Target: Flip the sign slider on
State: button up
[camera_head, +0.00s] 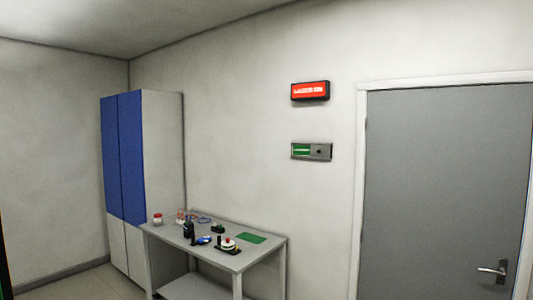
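The sign slider (312,151) is a small grey plate fixed on the wall, left of the door. Its left part shows green and a dark knob (319,152) sits on its right part. A red lit sign (310,91) with white lettering hangs on the wall above it; the lettering is too small to read surely. My gripper is not in view.
A grey table (269,252) stands against the wall below, with several small items and a green mat (251,238) on it. A blue and white cabinet (127,160) stands in the left corner. A closed grey door (445,190) with a handle (494,270) is at right.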

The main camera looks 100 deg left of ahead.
aim_at(319, 151)
jog(key=u, duration=2.9)
